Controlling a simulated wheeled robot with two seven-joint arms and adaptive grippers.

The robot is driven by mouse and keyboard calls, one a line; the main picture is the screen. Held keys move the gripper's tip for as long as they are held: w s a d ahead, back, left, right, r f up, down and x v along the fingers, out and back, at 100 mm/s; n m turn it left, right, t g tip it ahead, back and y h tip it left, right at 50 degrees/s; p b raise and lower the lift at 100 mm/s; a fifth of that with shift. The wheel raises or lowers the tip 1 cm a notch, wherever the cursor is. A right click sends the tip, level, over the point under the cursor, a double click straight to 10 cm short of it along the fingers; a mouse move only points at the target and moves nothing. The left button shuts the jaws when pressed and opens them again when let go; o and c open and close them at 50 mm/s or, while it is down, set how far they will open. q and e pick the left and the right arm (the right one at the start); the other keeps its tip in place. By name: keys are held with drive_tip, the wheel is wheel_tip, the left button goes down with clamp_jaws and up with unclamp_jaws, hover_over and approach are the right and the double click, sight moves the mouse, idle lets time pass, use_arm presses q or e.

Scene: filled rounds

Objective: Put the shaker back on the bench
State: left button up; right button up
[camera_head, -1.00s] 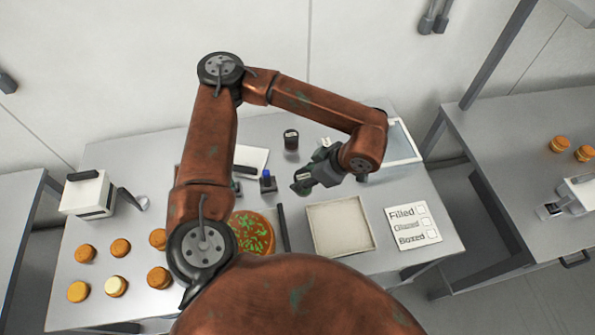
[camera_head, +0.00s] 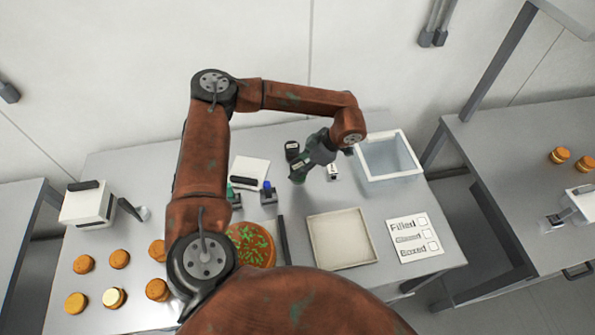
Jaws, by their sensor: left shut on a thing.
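My left gripper (camera_head: 302,168) reaches over the back middle of the bench (camera_head: 400,200). It is shut, its fingers angled down and to the left. The shaker in it is mostly hidden by the dark, green-marked fingers, and its outline cannot be made out. A dark jar (camera_head: 292,150) with a pale mark stands upright just beyond the fingers; I cannot tell whether they touch. A small white item (camera_head: 333,172) with a dark mark shows just right of the hand, partly covered by it. My right gripper is not in view.
A clear-walled bin (camera_head: 388,177) stands right of the hand. In front are an empty pale tray (camera_head: 342,252) and a checklist card (camera_head: 413,238). A green-topped round (camera_head: 250,245), a blue-topped stamp (camera_head: 268,193) and several buns (camera_head: 119,259) lie left.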

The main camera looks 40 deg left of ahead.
use_arm(q)
drive_tip(key=shift+w+a+f, duration=0.2)
drive_tip(key=shift+w+f, duration=0.05)
drive_tip(key=shift+f, duration=0.1)
drive_tip(key=shift+w+a+f, duration=0.1)
drive_tip(key=shift+f, duration=0.85)
drive_tip(key=shift+w+a+f, duration=0.1)
drive_tip(key=shift+f, duration=0.8)
drive_tip(key=o, duration=1.2)
drive_tip(key=v, duration=1.2)
